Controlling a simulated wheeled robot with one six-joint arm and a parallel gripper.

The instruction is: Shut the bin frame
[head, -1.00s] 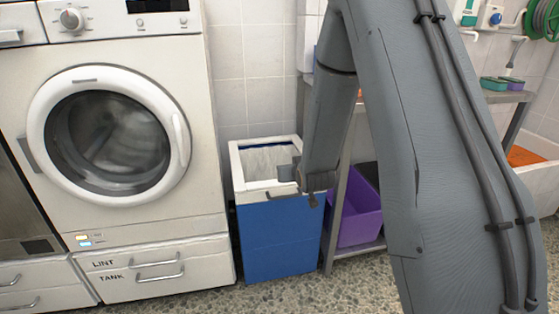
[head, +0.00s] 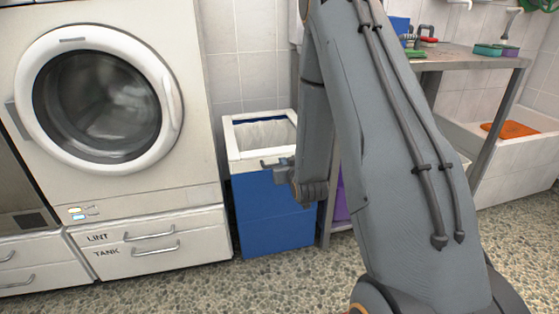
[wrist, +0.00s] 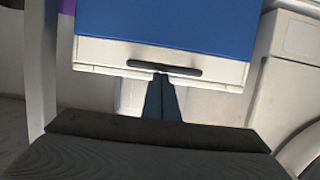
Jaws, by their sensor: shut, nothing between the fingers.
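The bin frame is a white rectangular rim (head: 232,140) with a pale liner inside, on a blue-fronted bin (head: 262,225) between the washing machine and a metal shelf. In the wrist view its white front strip (wrist: 105,55) shows below the blue panel (wrist: 165,25), with a dark handle slot (wrist: 164,69). My gripper (head: 268,165) is at the front of the rim in the head view. In the wrist view its shut, empty fingers (wrist: 160,78) reach the middle of the slot; I cannot tell whether they touch it. My arm hides the bin's right side.
The washing machine (head: 190,190) stands close on the bin's left, with a lint tank drawer (head: 150,247) below. The metal shelf (head: 480,62) with sponges is on the right, a purple crate (head: 341,205) under it mostly hidden. The speckled floor in front is clear.

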